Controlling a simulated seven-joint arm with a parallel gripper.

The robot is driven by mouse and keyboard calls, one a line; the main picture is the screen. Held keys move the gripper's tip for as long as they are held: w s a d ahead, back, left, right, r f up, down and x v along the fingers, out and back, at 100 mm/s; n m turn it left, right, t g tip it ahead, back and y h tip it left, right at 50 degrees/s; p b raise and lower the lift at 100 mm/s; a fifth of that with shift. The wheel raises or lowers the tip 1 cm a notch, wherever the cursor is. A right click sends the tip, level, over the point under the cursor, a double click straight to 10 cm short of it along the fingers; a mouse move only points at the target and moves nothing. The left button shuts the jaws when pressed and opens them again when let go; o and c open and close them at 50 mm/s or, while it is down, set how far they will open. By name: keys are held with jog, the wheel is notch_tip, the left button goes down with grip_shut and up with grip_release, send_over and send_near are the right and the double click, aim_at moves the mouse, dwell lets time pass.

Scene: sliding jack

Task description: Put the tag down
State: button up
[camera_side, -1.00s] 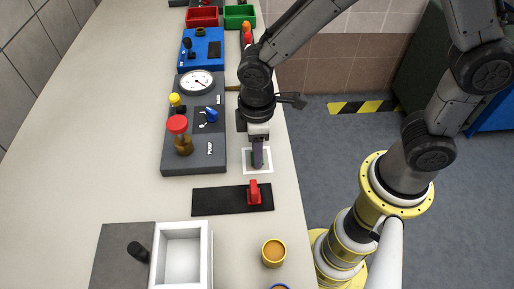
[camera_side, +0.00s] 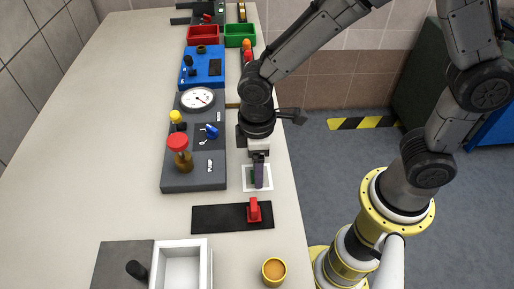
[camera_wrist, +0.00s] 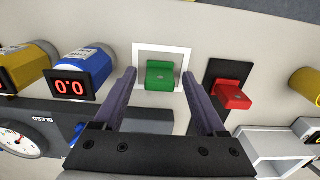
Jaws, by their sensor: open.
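A green block (camera_wrist: 160,75), which may be the tag, rests on the bench inside a white square outline (camera_wrist: 188,50). In the wrist view it lies between and beyond the fingers of my gripper (camera_wrist: 159,85), which is open with a gap on both sides. In the side view my gripper (camera_side: 259,172) points down over the white square (camera_side: 247,186) and its fingers largely hide the block. A red block (camera_wrist: 233,94) stands on a black plate to the right of the square; in the side view this red block (camera_side: 254,210) is at the plate's right end.
The black plate (camera_side: 220,217) lies in front of the square. A dark panel (camera_side: 195,180) with a gauge (camera_side: 198,98) and red-topped knob (camera_side: 177,142) stands to the left. A white open box (camera_side: 182,245) and an orange-topped cup (camera_side: 274,271) are nearer. The bench's left side is clear.

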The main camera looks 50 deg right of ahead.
notch_tip(320, 180, up, 12)
jog(key=f, duration=0.1)
jog(key=s+d+r+m+t, duration=0.2)
jog(key=s+d+r+m, duration=0.1)
jog(key=s+d, duration=0.3)
jog(key=s+d+r+m+t, duration=0.2)
jog(key=s+d+m, duration=0.3)
jog(key=d, duration=0.5)
jog(key=shift+s+r+m+t, duration=0.4)
jog(key=shift+m+t, duration=0.1)
jog(key=shift+t, duration=0.3)
jog(key=shift+d, duration=0.1)
